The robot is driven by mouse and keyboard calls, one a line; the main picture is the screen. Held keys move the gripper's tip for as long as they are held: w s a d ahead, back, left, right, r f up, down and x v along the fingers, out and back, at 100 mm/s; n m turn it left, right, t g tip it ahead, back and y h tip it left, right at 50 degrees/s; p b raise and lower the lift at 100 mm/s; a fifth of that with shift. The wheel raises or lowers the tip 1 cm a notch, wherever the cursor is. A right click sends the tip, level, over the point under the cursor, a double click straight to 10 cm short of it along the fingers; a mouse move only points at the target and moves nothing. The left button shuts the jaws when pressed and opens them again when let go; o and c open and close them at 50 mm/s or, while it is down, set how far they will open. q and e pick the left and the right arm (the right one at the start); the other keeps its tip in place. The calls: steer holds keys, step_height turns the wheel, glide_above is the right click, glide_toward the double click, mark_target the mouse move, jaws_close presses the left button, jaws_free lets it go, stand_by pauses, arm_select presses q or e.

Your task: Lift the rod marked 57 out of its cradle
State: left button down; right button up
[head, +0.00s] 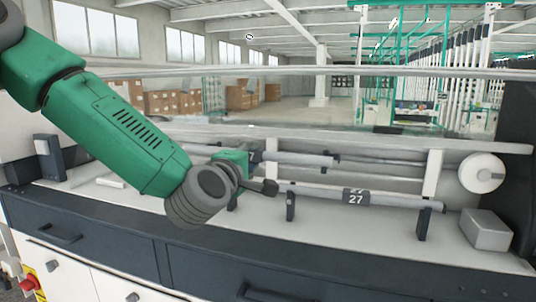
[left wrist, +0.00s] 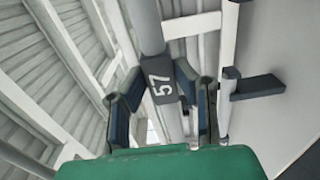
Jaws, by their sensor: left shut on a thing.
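The rod marked 57 (left wrist: 149,28) is a grey rod with a dark band bearing a white 57, in the left wrist view. My left gripper (left wrist: 160,84) is shut around it at this band, one finger on each side. In the head view my left gripper (head: 257,160) is over the back of the bench, and a grey rod (head: 305,158) runs out to its right. The number is hidden there. A dark cradle post (left wrist: 255,86) stands to the right of the rod in the left wrist view. I cannot tell whether the rod touches its cradle. My right gripper is not in view.
A rod marked 27 (head: 395,200) lies in front on dark posts (head: 290,206). A grey box (head: 486,230) sits at the bench's right end, with a white round spool (head: 482,173) behind it. A long rail (head: 420,72) crosses above the bench.

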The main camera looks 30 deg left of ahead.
arm_select(q)
steer(key=shift+a+v, duration=0.15)
steer(key=shift+v, duration=0.5)
steer(key=shift+a+v, duration=0.15)
steer(key=shift+v, duration=0.5)
steer(key=shift+s+d, duration=0.2)
steer(key=shift+s, duration=0.35)
steer(key=shift+d+r, duration=0.1)
steer(key=shift+d, duration=0.05)
